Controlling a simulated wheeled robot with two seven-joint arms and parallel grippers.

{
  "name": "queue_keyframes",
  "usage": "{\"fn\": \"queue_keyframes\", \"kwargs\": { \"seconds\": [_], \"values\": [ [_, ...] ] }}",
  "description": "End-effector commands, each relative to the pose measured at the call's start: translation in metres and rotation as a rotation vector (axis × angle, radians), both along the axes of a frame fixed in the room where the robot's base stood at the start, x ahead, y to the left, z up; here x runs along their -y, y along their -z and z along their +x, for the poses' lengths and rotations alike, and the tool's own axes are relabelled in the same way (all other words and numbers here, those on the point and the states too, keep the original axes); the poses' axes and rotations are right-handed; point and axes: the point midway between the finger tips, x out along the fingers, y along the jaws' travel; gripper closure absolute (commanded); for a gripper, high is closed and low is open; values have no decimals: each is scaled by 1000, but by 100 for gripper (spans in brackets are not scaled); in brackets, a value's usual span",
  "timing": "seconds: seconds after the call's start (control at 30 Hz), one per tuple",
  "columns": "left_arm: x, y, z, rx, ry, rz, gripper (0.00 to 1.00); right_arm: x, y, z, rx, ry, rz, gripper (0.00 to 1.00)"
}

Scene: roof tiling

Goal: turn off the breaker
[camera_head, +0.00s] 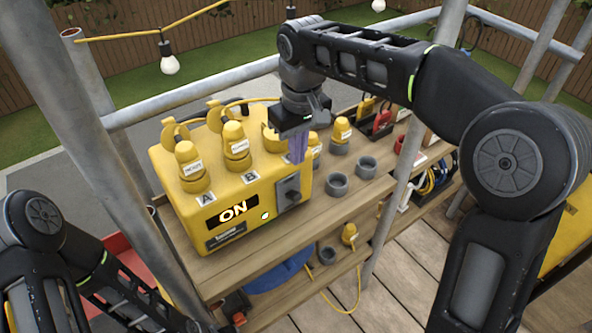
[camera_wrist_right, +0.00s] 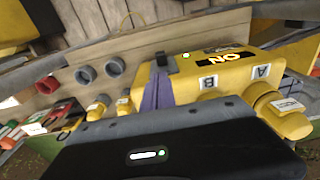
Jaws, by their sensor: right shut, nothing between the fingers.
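The yellow breaker box (camera_head: 240,232) stands on a wooden shelf, and its display reads "ON" with a small light lit beside it. A grey switch (camera_head: 289,192) sits on its front right side. Yellow plugs (camera_head: 190,165) stand on its top by labels A and B. My right gripper (camera_head: 297,158) is shut and empty, its purple fingers pointing down just above and behind the switch. In the right wrist view the fingers (camera_wrist_right: 157,95) are beside the box (camera_wrist_right: 215,85), near the dark switch (camera_wrist_right: 162,62); I cannot tell if they touch. The left gripper is out of view; only my left arm shows.
Grey round sockets (camera_head: 337,185) and another yellow plug (camera_head: 342,132) are on the shelf right of the box. Metal scaffold poles (camera_head: 400,190) stand in front and to the left. A hanging bulb (camera_head: 169,62) is at upper left.

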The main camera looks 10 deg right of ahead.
Motion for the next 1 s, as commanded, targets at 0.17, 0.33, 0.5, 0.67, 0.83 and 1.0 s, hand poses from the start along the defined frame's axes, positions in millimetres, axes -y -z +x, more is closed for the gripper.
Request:
{"fn": "queue_keyframes", "kwargs": {
  "seconds": [0.17,0.33,0.5,0.67,0.83,1.0],
  "values": [
    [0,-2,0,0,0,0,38,0,15,0,-4,0,-1,100],
    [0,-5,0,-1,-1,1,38,-1,41,2,-5,0,-2,100],
    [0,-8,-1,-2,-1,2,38,-1,70,3,-5,1,-1,100],
    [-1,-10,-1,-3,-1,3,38,-2,90,5,-3,1,0,100],
    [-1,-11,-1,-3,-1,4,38,-2,98,5,-1,1,0,100],
    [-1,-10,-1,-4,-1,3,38,-2,99,6,-1,1,0,100]
  ]
}}
